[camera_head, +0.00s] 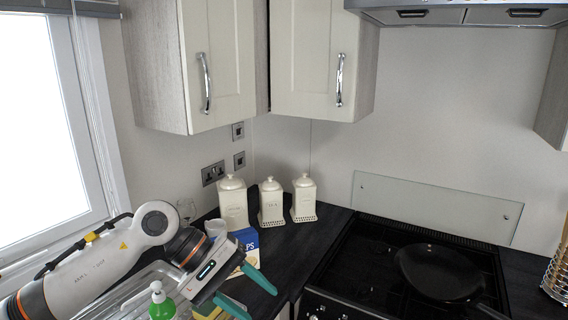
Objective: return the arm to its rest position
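My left arm comes in from the left over the sink drainer (128,292). Its gripper (261,304) is above the front of the dark worktop (300,238). Its two teal fingers are spread apart, and I see nothing between them. My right arm and gripper are not in view.
A green soap bottle (161,306) with a white pump stands just below my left wrist. A blue and yellow box (247,238) and a white cup (215,228) are close behind the gripper. Three cream canisters (271,203) stand in the corner. A black pan (438,271) sits on the hob.

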